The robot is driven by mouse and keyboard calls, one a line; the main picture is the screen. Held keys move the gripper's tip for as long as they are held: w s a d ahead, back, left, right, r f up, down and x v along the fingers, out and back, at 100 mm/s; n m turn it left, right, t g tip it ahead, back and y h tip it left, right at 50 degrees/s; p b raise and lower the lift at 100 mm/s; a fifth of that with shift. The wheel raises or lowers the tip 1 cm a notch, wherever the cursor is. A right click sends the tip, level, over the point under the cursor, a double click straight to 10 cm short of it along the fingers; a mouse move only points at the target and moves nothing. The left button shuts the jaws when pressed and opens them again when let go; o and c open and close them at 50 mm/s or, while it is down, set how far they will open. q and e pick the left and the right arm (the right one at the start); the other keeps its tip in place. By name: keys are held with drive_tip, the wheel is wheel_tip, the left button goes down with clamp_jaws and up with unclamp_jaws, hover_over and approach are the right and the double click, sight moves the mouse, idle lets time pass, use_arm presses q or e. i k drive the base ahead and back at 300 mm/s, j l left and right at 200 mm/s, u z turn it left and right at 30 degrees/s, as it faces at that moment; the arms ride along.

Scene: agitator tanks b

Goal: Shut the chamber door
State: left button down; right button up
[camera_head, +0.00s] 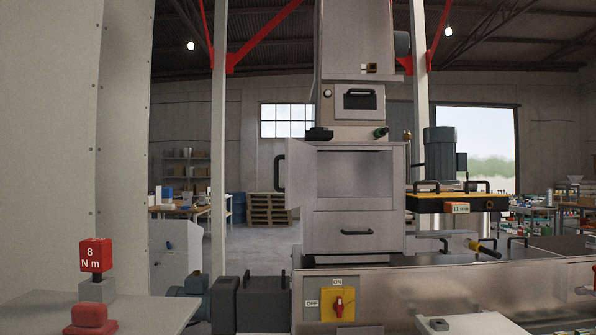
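The chamber door (299,174) is a pale grey metal panel on the left side of a tall grey cabinet (309,228). It stands open, swung out to the left, and shows at a steep angle. A dark bar handle (279,173) sits on its outer left side. The chamber opening (355,174) is uncovered and looks empty. Below it is a closed drawer front with a dark handle (356,232). Above it is a smaller closed hatch (359,102) with a dark handle. Neither of my grippers is in view.
A steel bench (430,291) with a yellow-plated red switch (338,303) lies in front of the cabinet. Dark machinery blocks (262,303) stand at the bench's left end. A grey table (150,312) holds red items. A motor-topped tank (440,155) stands right of the cabinet.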

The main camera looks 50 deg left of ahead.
sight(300, 158)
drive_tip(key=i+u, duration=0.5)
drive_tip(key=i+l+u, duration=0.15)
drive_tip(key=i+u, duration=0.3)
drive_tip(key=i, duration=0.15)
